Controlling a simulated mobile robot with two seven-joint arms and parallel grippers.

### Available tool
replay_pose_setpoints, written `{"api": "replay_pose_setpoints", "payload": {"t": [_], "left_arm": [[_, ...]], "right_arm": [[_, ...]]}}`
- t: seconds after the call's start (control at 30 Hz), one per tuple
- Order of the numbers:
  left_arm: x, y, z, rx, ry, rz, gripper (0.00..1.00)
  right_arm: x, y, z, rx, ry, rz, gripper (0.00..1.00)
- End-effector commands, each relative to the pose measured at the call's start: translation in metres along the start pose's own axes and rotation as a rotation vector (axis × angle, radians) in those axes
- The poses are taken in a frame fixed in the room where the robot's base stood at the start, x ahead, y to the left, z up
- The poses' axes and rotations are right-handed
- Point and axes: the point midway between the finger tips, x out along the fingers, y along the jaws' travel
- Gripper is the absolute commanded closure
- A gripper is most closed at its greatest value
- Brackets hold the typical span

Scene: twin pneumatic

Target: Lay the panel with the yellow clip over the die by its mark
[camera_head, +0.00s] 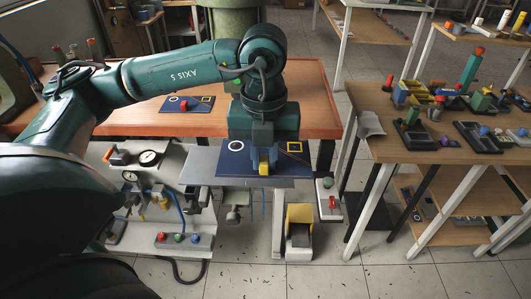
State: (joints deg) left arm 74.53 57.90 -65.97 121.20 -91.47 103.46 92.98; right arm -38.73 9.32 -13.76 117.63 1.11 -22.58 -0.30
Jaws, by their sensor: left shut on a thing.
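My left gripper (264,160) points down and is shut on the yellow clip (264,168) of a dark blue panel (232,160). The panel carries a white ring mark (236,145) at its left and a yellow square mark (294,147) at its right. It is over a flat grey plate (202,167) in front of the orange table; I cannot tell whether they touch. A similar blue panel (203,101) with a red clip (184,105) lies on the table. I cannot make out the die with certainty. My right gripper is out of view.
The orange table (310,100) has free room at its right. A bench with gauges (150,158) and coloured buttons stands at lower left. A yellow-and-grey box (299,214) is on the floor. A cluttered wooden table (385,150) stands at right.

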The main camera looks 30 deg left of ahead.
Motion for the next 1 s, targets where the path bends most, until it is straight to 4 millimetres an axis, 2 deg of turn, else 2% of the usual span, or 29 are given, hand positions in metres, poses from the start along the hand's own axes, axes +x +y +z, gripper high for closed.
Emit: {"api": "replay_pose_setpoints", "payload": {"t": [0.17,0.6,1.0], "left_arm": [[0.006,0.000,-0.001,0.001,0.002,-0.001,1.00],[0.042,0.000,-0.001,0.001,0.002,0.000,1.00],[0.044,0.000,-0.001,0.001,0.001,0.000,1.00]], "right_arm": [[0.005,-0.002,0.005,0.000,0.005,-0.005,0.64],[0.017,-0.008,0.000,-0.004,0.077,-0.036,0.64],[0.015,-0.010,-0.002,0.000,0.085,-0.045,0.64]]}}
